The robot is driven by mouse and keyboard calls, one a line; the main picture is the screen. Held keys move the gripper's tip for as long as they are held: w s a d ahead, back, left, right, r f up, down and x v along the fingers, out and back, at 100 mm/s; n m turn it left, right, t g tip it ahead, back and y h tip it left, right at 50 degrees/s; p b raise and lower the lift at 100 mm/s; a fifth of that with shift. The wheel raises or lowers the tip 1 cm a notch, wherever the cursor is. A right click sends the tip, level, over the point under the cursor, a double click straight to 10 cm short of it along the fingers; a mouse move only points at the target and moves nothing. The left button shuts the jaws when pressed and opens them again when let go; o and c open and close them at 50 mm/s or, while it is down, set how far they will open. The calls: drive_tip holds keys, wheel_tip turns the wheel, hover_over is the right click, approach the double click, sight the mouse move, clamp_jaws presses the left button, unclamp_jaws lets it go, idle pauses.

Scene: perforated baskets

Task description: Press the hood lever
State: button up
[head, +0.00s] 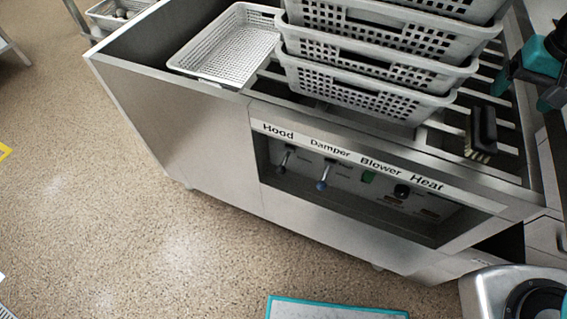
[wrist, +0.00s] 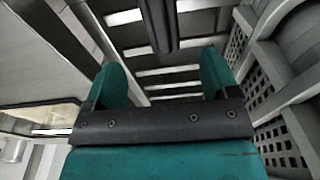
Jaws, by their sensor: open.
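The hood lever (head: 284,160) is a small lever with a dark tip under the "Hood" label, at the left end of the recessed control panel (head: 350,236) in the head view. My gripper shows in the wrist view (wrist: 163,78) with two teal fingers spread apart and nothing visibly held between them. In the head view, teal and black parts of my arm show at the upper right edge, well away from the hood lever. The lever cannot be made out in the wrist view.
The damper lever (head: 321,184) has a blue tip, right of the hood lever. Stacked perforated baskets (head: 365,95), a flat white basket (head: 228,42) and a black brush (head: 483,130) are on the steel unit's slatted top. The floor (head: 120,220) in front is largely clear.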

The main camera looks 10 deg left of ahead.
drive_tip(key=shift+c, duration=1.2)
drive_tip(key=s+a, duration=0.2)
drive_tip(key=s+a+r+n, duration=0.1)
drive_tip(key=s+a, duration=0.1)
drive_tip(key=s+a+n, duration=0.1)
drive_tip(key=s+a, duration=0.1)
drive_tip(key=shift+a+r+t+y, duration=0.1)
drive_tip(key=shift+r+t+y, duration=0.2)
drive_tip(key=shift+r+t, duration=0.1)
drive_tip(key=c, duration=1.1)
drive_tip(key=s+a+r+n, duration=0.1)
drive_tip(key=s+a+r, duration=0.1)
drive_tip(key=a, duration=0.1)
drive_tip(key=s+a+r+n+y+p, duration=0.1)
drive_tip(key=s+a+r, duration=0.1)
drive_tip(key=a, duration=0.1)
drive_tip(key=s+a+r+n+y+p, duration=0.1)
drive_tip(key=s+a+r+n, duration=0.1)
drive_tip(key=a, duration=0.2)
drive_tip(key=shift+g, duration=0.3)
clamp_jaws()
drive_tip(key=s+a+r+n+g+y, duration=0.1)
drive_tip(key=s+a+r+n+y, duration=0.1)
drive_tip(key=s+a, duration=0.4)
drive_tip(key=s+r+n, duration=0.1)
drive_tip(key=s+n, duration=0.1)
drive_tip(key=s, duration=0.1)
drive_tip(key=shift+r+g+p, duration=0.3)
drive_tip(key=shift+r, duration=0.05)
